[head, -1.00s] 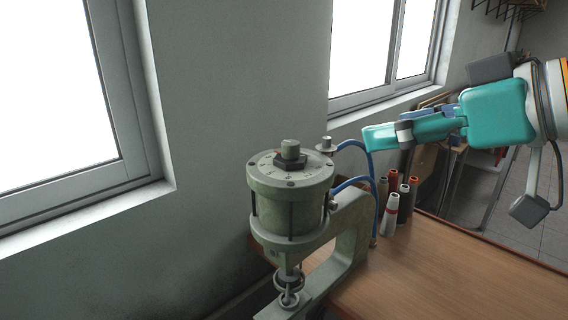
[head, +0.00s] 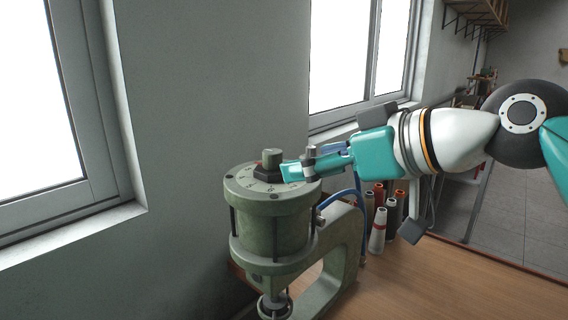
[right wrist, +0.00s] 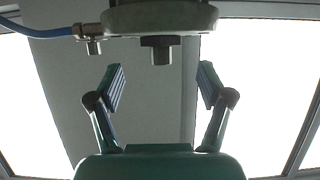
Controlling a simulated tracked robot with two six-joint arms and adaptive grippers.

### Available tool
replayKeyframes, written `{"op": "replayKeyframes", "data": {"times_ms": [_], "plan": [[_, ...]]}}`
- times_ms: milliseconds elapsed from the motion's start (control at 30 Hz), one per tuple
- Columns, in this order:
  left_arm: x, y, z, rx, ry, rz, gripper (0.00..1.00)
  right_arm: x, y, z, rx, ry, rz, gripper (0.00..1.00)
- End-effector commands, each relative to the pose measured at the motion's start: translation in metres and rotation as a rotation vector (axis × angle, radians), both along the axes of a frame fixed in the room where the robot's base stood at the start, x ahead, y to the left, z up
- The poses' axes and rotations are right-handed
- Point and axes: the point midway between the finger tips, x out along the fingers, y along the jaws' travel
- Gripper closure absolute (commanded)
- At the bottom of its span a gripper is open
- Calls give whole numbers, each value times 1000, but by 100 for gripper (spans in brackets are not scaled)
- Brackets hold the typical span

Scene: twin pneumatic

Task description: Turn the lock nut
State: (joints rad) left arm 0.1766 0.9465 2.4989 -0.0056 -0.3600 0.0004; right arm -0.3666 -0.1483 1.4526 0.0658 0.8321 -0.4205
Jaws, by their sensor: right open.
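The lock nut (head: 268,174) is a dark hexagonal nut around a short upright post (head: 271,158) on top of the green pneumatic cylinder (head: 272,222). My right gripper (head: 293,171) reaches in from the right, its teal fingertips just right of the nut over the cylinder's top. In the right wrist view the scene looks upside down. The nut (right wrist: 161,41) and post (right wrist: 161,56) lie centred between the two spread fingers of the right gripper (right wrist: 162,85), beyond their tips. The gripper is open and holds nothing. My left gripper is not in view.
A blue hose (head: 357,187) and a fitting stand behind the cylinder, near my right gripper. The press frame (head: 345,245) stands on the wooden table (head: 430,275). Several thread cones (head: 378,230) stand behind it. The wall is close on the left; the table's front right is clear.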

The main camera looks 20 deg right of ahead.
Motion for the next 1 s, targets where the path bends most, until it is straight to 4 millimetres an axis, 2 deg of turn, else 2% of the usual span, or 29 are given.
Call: {"op": "replayKeyframes", "data": {"times_ms": [100, 300, 733, 767, 1000], "plan": [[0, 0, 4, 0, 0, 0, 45, 19, 14, -9, -1, 4, 3, 21], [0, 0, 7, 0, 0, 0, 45, 39, 27, -19, 0, 1, 2, 21], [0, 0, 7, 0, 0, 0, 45, 46, 31, -23, 1, 0, 2, 21], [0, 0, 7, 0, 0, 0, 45, 46, 31, -23, 1, 0, 2, 24], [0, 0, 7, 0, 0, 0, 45, 46, 31, -23, 0, 0, 2, 64]]}}
